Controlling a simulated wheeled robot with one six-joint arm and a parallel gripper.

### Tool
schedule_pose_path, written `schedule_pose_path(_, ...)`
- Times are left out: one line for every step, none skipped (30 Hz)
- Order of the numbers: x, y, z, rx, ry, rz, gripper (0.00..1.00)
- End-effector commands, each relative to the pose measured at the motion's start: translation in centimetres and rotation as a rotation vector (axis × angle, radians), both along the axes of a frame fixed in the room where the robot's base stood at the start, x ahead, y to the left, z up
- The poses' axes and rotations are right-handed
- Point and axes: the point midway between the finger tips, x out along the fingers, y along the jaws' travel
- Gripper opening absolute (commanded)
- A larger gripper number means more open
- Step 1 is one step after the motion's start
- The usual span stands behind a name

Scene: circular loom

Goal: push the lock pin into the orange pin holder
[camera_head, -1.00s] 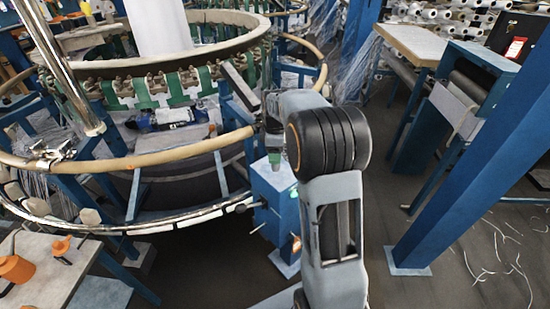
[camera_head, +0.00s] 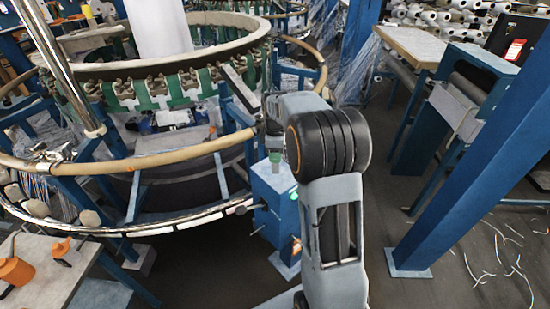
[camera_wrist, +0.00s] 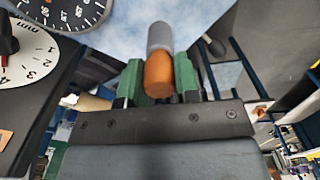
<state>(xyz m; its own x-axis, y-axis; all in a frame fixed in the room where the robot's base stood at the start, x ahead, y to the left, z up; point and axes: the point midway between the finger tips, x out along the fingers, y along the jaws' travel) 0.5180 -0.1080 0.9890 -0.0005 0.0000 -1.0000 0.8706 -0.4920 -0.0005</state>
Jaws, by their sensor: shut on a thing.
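My gripper (camera_wrist: 158,82) is shut on a cylindrical pin (camera_wrist: 158,72). The pin has an orange near end between the green fingers and a grey part reaching beyond them. I take it to be the lock pin. In the head view my gripper (camera_head: 274,157) points down just above the top of a blue box (camera_head: 272,180), and my arm hides part of it. Whether the pin touches the box cannot be told. A small orange piece on the box's side (camera_head: 296,246) may be the orange pin holder; it is too small to be sure.
The round loom's wooden ring (camera_head: 150,160) passes close left of my gripper. A blue slanted post (camera_head: 455,160) stands to the right. A table with orange tools (camera_head: 50,262) is at the lower left. A dial gauge (camera_wrist: 35,50) is at left in the wrist view.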

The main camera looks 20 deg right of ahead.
Motion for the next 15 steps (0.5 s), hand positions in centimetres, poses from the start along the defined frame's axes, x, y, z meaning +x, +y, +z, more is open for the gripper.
schedule_pose_path(0.03,-0.02,0.04,-0.001,-0.002,0.000,0.00)
schedule_pose_path(0.04,-0.02,0.06,-0.001,-0.003,0.000,0.00)
schedule_pose_path(0.04,-0.02,0.07,-0.001,-0.003,0.000,0.00)
schedule_pose_path(0.04,-0.02,0.08,-0.001,-0.003,0.000,0.00)
schedule_pose_path(0.04,-0.02,0.11,-0.001,-0.003,0.000,0.00)
schedule_pose_path(0.06,-0.02,0.16,-0.001,-0.003,0.000,0.00)
schedule_pose_path(0.06,-0.02,0.21,-0.001,-0.003,0.000,0.00)
schedule_pose_path(0.06,-0.02,0.27,-0.001,-0.003,0.000,0.00)
schedule_pose_path(0.06,-0.02,0.36,-0.001,-0.003,0.000,0.00)
schedule_pose_path(0.06,-0.02,0.44,-0.001,-0.003,0.000,0.00)
schedule_pose_path(0.06,-0.02,0.52,-0.001,-0.003,0.000,0.00)
schedule_pose_path(0.05,-0.02,0.63,-0.001,-0.003,0.000,0.00)
schedule_pose_path(0.05,-0.02,0.72,-0.001,-0.003,0.000,0.00)
schedule_pose_path(0.04,-0.01,0.81,0.000,-0.002,0.000,0.00)
schedule_pose_path(0.04,-0.01,0.93,-0.001,-0.002,0.000,0.00)
